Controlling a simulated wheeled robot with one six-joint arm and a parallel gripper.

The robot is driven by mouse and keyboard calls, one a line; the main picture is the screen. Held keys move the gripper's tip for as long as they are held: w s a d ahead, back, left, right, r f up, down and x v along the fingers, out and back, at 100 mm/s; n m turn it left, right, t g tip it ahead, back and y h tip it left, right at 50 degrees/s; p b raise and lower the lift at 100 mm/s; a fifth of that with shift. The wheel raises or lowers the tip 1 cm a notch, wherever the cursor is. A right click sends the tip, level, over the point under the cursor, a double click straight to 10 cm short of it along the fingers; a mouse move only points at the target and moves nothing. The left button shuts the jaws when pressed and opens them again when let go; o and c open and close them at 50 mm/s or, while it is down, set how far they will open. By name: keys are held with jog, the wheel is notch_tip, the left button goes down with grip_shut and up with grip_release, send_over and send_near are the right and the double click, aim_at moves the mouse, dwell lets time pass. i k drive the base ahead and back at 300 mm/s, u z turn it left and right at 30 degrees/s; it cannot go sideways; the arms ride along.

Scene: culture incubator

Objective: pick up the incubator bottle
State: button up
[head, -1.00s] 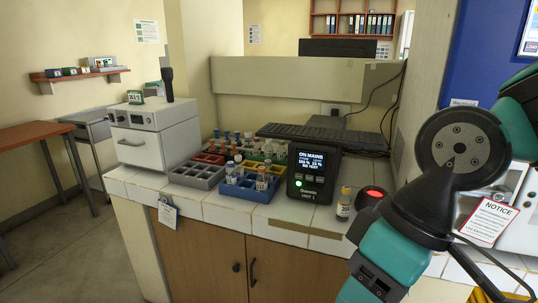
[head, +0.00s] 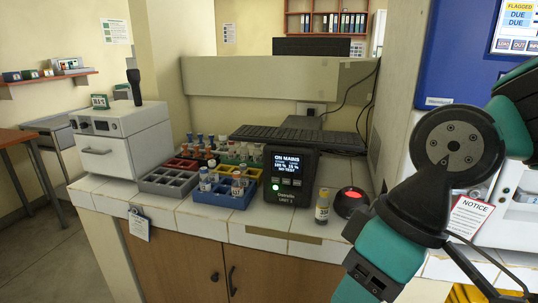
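I cannot tell from the labels which one is the incubator bottle. My arm's teal and black links fill the right side, right of the small bottle and apart from it. My gripper is outside the picture.
The black monitor unit (head: 291,176) reads "ON MAINS". The red-topped button (head: 351,199) sits right of the small bottle. A grey rack (head: 168,181) has empty slots. A white box-shaped device (head: 122,139) stands left and a keyboard (head: 299,137) behind. A notice (head: 470,219) hangs at right.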

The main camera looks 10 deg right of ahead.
aim_at(257, 152)
jog(key=z, duration=0.25)
jog(key=i, duration=0.85)
jog(key=u, duration=0.4)
